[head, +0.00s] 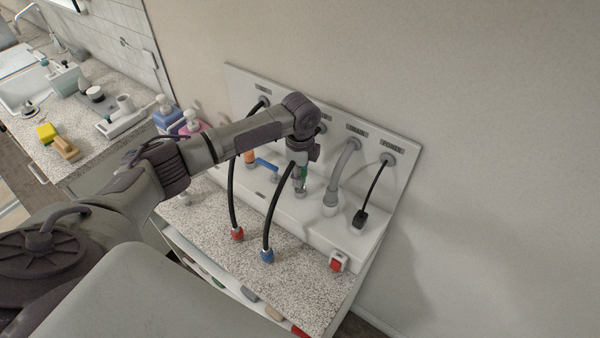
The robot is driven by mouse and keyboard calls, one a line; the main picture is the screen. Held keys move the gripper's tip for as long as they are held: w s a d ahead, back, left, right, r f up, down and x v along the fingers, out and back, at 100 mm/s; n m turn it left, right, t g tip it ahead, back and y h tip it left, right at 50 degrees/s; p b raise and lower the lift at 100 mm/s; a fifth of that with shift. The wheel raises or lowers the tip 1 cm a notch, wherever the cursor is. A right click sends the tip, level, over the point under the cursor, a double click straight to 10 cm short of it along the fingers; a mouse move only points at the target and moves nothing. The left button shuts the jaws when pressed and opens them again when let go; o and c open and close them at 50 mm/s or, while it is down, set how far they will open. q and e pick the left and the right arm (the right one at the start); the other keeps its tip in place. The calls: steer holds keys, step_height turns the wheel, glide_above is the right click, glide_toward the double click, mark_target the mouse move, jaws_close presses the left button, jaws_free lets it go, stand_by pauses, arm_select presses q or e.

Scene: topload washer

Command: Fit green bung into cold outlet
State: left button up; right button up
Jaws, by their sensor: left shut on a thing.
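My left arm reaches across from the left to the white wall panel (318,225). My left gripper (300,183) points down in front of the panel and is shut on the green bung (302,173), of which only a small green patch shows between the fingers. A blue lever (267,167) sits just left of the gripper, and an orange lever (249,157) is farther left. The cold outlet cannot be made out near the gripper, so I cannot tell whether the bung touches it. My right gripper is out of view.
Black hoses with a red end (237,234) and a blue end (267,256) hang left of the gripper. A grey drain hose (345,170) and a black power plug (360,218) hang to its right. The speckled worktop (300,290) is mostly clear. Bottles (190,122) stand behind my arm.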

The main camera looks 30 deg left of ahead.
arm_select(q)
steer(key=shift+p, duration=0.7)
stand_by(0.9)
steer(key=shift+f+b, duration=0.75)
steer(key=shift+f, duration=0.9)
steer(key=o, duration=1)
steer(key=shift+r, duration=0.1)
step_height(320, 180, up, 12)
steer(key=shift+f, duration=0.1)
steer(key=shift+f, duration=0.1)
